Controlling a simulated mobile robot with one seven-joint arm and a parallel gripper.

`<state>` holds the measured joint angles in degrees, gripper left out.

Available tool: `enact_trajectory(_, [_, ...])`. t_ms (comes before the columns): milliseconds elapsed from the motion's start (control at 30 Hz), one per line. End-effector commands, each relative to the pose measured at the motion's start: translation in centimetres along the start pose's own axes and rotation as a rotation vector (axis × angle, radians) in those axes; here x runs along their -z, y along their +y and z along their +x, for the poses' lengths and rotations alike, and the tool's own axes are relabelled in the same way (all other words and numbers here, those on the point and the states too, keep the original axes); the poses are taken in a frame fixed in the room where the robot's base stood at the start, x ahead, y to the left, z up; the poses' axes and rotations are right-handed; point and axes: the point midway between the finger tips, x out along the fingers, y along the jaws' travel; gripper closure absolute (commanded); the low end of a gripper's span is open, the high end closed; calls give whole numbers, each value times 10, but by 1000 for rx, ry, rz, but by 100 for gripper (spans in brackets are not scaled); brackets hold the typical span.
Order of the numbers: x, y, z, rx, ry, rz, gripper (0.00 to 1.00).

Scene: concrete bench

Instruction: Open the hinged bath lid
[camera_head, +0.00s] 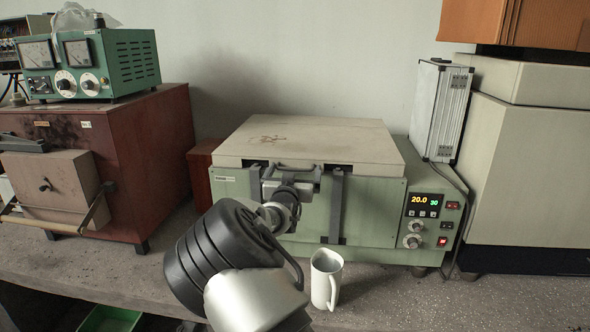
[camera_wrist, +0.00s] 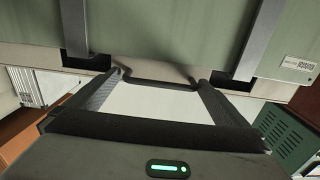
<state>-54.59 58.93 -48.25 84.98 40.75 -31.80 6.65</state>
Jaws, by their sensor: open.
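The bath lid (camera_head: 315,135) is a flat cream slab lying shut on the pale green bath (camera_head: 375,220). My gripper (camera_head: 293,172) is at the lid's front edge, left of its middle, reaching in from the front. In the wrist view my gripper (camera_wrist: 160,78) is open, with one dark finger on each side. A thin dark handle bar (camera_wrist: 160,87) runs across between the fingertips at the lid's edge. I cannot tell whether the fingers touch the bar. In the head view my gripper hides the handle.
A white mug (camera_head: 326,278) stands on the bench (camera_head: 420,305) in front of the bath, close to my arm. A silver case (camera_head: 441,110) stands at the bath's right rear. A red-brown box (camera_head: 130,140) carries a green power supply (camera_head: 125,65) at left.

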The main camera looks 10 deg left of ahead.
Motion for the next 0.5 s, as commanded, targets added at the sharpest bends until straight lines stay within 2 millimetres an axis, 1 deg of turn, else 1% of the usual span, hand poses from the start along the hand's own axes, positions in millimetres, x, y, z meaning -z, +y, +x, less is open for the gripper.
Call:
enact_trajectory(33, [0,0,4,0,0,-1,0])
enact_trajectory(133, [0,0,9,1,0,0,0])
enact_trajectory(400, [0,0,10,1,-1,0,0])
enact_trajectory(467, [0,0,10,1,-1,0,8])
enact_trajectory(500, [0,0,10,0,-1,0,15])
